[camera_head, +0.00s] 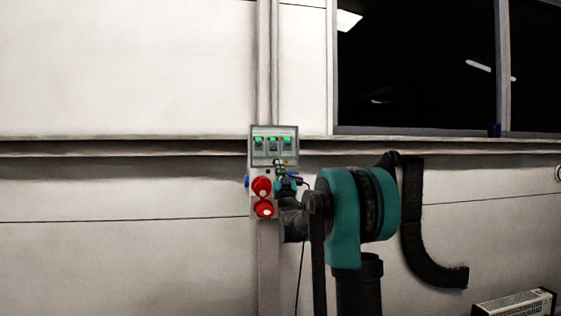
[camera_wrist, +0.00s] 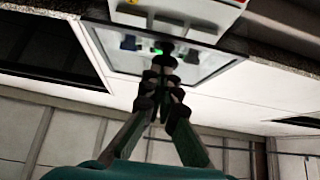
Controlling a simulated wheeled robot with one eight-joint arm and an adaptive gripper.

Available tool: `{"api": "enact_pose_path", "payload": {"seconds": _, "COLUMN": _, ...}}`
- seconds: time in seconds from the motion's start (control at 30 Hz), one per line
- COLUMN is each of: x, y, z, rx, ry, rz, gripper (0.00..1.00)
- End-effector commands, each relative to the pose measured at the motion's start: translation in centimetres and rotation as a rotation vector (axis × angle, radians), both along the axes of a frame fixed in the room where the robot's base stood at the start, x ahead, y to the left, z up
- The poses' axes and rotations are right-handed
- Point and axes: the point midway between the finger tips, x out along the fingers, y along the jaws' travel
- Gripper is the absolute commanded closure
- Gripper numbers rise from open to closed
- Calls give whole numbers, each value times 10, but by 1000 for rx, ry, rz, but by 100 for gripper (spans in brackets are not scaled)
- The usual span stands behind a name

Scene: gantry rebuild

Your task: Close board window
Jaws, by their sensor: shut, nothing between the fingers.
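The board (camera_head: 256,205) is a pale box on the wall with two red sockets on its lower part. Its clear window (camera_head: 290,135) covers a row of switches with green lights at the top. In the wrist view the window (camera_wrist: 205,70) is a framed pane beyond the fingers, and its frame looks wider than the board body. I cannot tell how far it stands off the board. My gripper (camera_head: 280,170) is shut and empty at the window's lower edge. In the wrist view my gripper's fingertips (camera_wrist: 166,48) overlap the pane; contact is unclear.
A ledge (camera_head: 130,148) runs along the wall at the height of the board's window. A dark building window (camera_head: 415,65) is at upper right. A heater-like unit (camera_head: 515,303) stands at lower right. The wall left of the board is clear.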

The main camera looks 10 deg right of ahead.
Motion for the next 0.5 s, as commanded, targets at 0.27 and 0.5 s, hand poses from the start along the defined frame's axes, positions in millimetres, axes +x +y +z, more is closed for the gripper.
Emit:
{"api": "enact_pose_path", "payload": {"seconds": 0.27, "x": 19, "y": 0, "z": -15, "rx": 0, "ry": -27, "rz": 0, "gripper": 100}}
{"api": "enact_pose_path", "payload": {"seconds": 0.5, "x": 25, "y": 0, "z": -20, "rx": 0, "ry": -26, "rz": 0, "gripper": 100}}
